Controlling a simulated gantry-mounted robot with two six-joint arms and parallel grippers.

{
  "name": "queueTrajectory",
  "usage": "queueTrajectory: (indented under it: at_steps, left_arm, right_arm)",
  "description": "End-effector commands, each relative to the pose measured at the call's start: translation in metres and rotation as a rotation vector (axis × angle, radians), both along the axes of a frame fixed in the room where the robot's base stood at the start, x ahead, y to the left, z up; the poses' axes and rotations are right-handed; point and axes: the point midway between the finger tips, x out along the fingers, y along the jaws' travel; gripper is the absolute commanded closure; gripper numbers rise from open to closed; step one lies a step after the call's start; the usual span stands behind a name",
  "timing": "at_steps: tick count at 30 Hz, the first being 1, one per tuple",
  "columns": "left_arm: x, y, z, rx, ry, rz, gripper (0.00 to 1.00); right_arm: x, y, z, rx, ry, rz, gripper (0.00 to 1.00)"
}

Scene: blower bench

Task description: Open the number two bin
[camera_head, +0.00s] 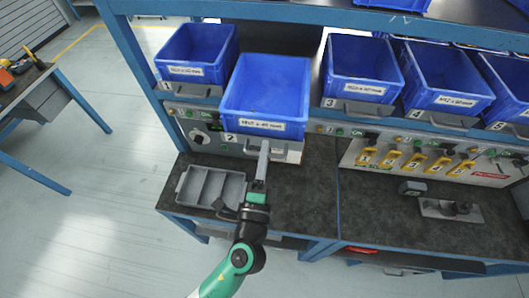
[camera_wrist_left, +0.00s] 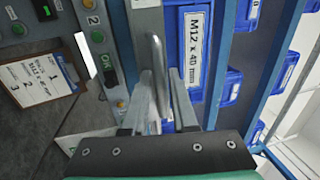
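The number two bin (camera_head: 265,88) is a blue open box with a white label on its front, also visible in the wrist view (camera_wrist_left: 229,30). It stands farther forward than its neighbours, on a grey holder marked 2. A grey handle (camera_head: 279,154) is on the holder's front. My left gripper (camera_head: 263,160) is at this handle. In the left wrist view the handle (camera_wrist_left: 155,60) lies between the two fingers (camera_wrist_left: 160,95). Whether both fingers press on it is unclear. The bin looks empty from above. My right gripper is not in view.
Blue bins (camera_head: 196,55) and (camera_head: 362,68) flank it, with more to the right. A grey divided tray (camera_head: 210,188) lies on the dark worktop (camera_head: 310,205) below. Yellow handles (camera_head: 415,160) line a panel at right. Blue posts frame the bench.

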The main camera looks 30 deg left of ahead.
Motion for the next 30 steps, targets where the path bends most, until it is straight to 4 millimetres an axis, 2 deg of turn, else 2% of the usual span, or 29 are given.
queueTrajectory:
  at_steps: [8,11,14,24,30]
  left_arm:
    - [-0.001,0.0,0.0,0.0,0.0,0.0,0.73]
    - [-0.006,-0.003,-0.002,0.0,0.001,-0.003,0.73]
    - [-0.022,-0.008,-0.006,0.0,0.001,-0.004,0.73]
    - [-0.093,-0.029,-0.021,0.002,0.002,-0.006,0.73]
    - [-0.109,-0.033,-0.023,-0.001,0.0,-0.002,0.73]
  right_arm:
    - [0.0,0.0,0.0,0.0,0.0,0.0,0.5]
    - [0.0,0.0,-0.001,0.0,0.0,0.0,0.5]
    - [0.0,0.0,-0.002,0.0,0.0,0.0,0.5]
    - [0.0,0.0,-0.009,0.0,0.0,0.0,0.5]
    - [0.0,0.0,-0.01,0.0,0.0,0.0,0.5]
